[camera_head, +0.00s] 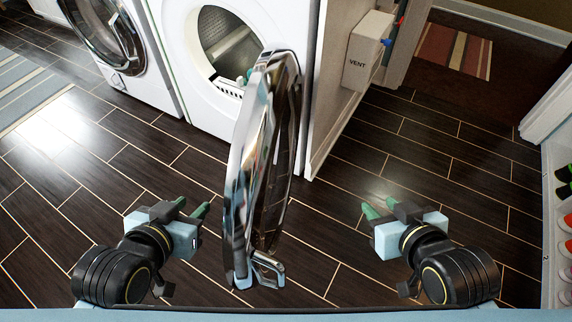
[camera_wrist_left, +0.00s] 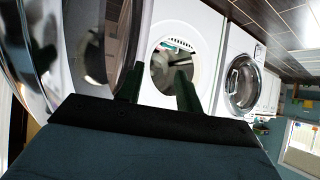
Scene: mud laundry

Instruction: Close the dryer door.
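The dryer door (camera_head: 238,165) stands wide open, a round chrome-rimmed door seen nearly edge-on in the head view, swung out toward me. Its handle (camera_head: 268,270) is at the near end. The white dryer (camera_head: 188,70) is behind it with its round opening exposed. My left gripper (camera_head: 192,209) is open and empty, just left of the door and apart from it. In the left wrist view, the open fingers (camera_wrist_left: 158,90) show against the dryer opening, with the door (camera_wrist_left: 25,55) at the left. My right gripper (camera_head: 378,207) is open and empty, to the right of the door.
A white washer (camera_head: 150,75) with a round door stands left of the dryer. A cabinet panel (camera_head: 330,90) and a white VENT box (camera_head: 368,50) are to the right. A shoe shelf (camera_head: 552,220) lines the right edge. Dark tiled floor is clear on both sides.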

